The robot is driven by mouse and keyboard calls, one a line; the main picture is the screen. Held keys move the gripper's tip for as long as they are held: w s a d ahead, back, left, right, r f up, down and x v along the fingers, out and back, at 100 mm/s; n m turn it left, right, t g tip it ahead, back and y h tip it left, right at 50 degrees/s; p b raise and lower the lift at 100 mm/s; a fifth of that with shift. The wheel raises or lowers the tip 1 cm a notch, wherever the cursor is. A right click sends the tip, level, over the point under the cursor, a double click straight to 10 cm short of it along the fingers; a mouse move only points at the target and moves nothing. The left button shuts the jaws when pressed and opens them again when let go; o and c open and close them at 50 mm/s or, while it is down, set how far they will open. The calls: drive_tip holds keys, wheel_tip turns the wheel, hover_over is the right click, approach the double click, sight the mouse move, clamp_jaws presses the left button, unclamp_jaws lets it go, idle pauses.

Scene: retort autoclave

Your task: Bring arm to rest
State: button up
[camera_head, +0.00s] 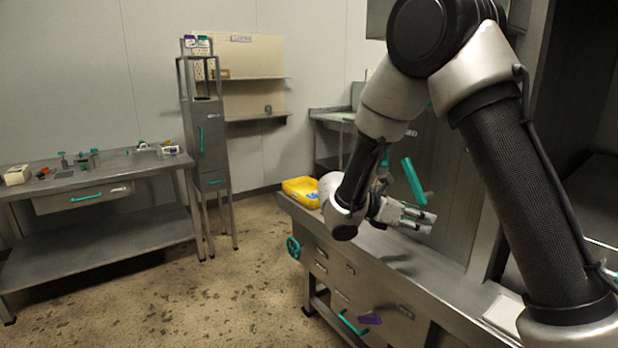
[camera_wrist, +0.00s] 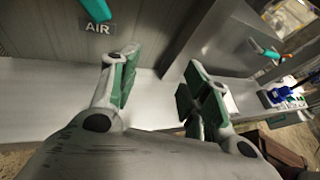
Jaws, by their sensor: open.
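My arm is bent above the steel counter at the right of the head view. My gripper (camera_head: 426,222) is a little above the counter top (camera_head: 440,268), its fingers pointing right toward the steel cabinet face (camera_head: 455,190). In the wrist view my gripper (camera_wrist: 160,85) has two fingers with green pads spread apart. Nothing is between them. A teal lever handle (camera_head: 413,182) on the cabinet is just above my gripper. In the wrist view a teal handle (camera_wrist: 96,9) shows above an "AIR" label (camera_wrist: 97,28).
A yellow tray (camera_head: 302,188) sits on the counter's far end. A table (camera_head: 95,184) with small items stands left. The floor between is clear.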

drive_tip(key=s+d+r+m+y, duration=0.2)
drive_tip(key=s+r+m+y, duration=0.2)
drive_tip(key=s+m, duration=0.3)
drive_tip(key=s+d+r+m+t+y, duration=0.1)
drive_tip(key=s+d+r+m+y, duration=0.1)
drive_tip(key=s+r+m+y, duration=0.2)
drive_tip(key=s+d+r+m+y, duration=0.3)
drive_tip(key=s+m+y, duration=0.2)
drive_tip(key=s+m, duration=0.5)
drive_tip(key=s, duration=0.6)
drive_tip(key=shift+s+r+m+t, duration=0.25)
drive_tip(key=shift+r+m+t, duration=0.05)
drive_tip(key=shift+r+m, duration=0.1)
